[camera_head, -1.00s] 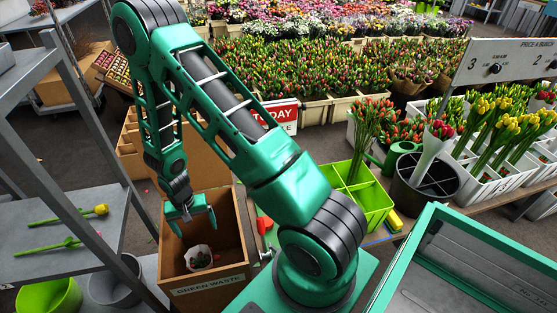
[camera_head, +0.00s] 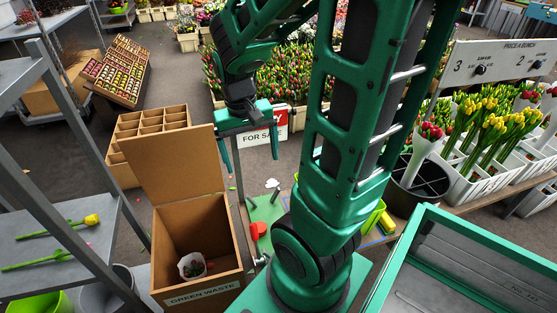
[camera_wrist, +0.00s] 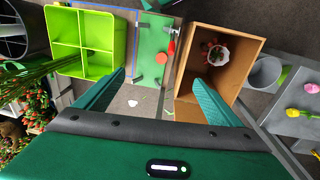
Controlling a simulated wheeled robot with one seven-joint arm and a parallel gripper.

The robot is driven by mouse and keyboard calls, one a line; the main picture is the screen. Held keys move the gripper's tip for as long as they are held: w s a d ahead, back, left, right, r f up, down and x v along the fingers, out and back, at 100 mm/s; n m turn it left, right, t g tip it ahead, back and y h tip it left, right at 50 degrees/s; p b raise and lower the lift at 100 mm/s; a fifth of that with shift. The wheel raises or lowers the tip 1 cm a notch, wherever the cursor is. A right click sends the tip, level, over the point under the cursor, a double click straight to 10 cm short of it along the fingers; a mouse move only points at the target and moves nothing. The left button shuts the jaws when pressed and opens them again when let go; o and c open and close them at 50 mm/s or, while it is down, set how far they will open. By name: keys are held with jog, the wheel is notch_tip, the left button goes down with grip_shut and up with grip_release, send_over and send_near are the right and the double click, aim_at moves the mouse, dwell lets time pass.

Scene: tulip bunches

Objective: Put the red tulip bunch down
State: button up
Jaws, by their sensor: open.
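A white-wrapped bunch with red and green in it (camera_head: 192,266) lies inside the brown GREEN WASTE box (camera_head: 223,240). Another red tulip bunch in a white wrap (camera_head: 429,133) stands upright in a black divided bucket (camera_head: 432,178) at right. My gripper (camera_head: 248,160) is open and empty, raised above and to the right of the box in the head view.
A green board (camera_head: 268,215) with a red piece (camera_head: 258,230) lies right of the box. A green divided crate (camera_wrist: 112,45) is upper left in the wrist view. A grey shelf (camera_head: 60,255) with cut tulips stands left. White crates of yellow tulips (camera_head: 470,185) are at right.

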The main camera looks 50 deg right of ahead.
jog(key=s+r+y, duration=0.1)
jog(key=s+r, duration=0.4)
jog(key=s, duration=0.6)
jog(key=shift+a, duration=0.45)
